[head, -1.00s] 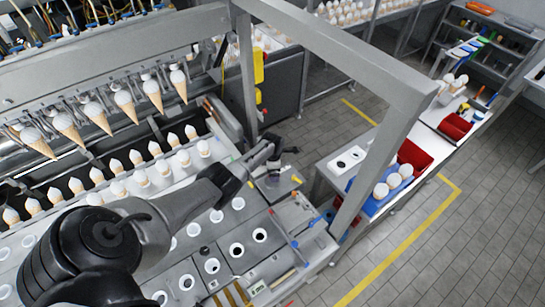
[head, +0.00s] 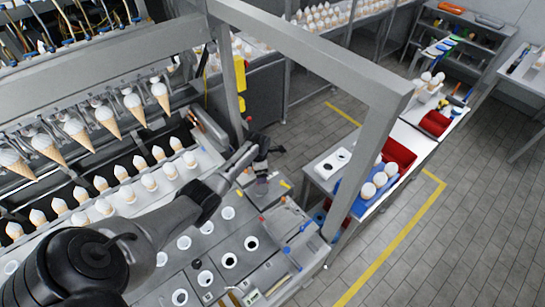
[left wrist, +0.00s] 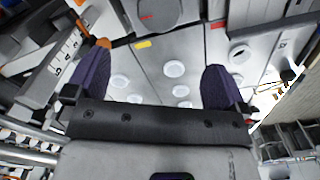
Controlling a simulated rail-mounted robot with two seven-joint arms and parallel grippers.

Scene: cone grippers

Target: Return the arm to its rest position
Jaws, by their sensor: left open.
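My left arm reaches from the lower left across the white cone worktop. My left gripper (head: 262,180) is at the far right end of the worktop, just in front of the frame post. In the left wrist view its two dark purple fingers (left wrist: 153,78) stand wide apart with nothing between them. Below the fingers is a light panel with several round white holes (left wrist: 174,68). My right gripper is in neither current view.
Ice cream cones (head: 160,96) hang from the machine at left, with rows of cones (head: 158,153) beneath. A grey frame post (head: 230,80) rises beside the gripper. A side table at right carries a blue tray (head: 352,203) and a red bin (head: 398,156). Tiled floor is free beyond.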

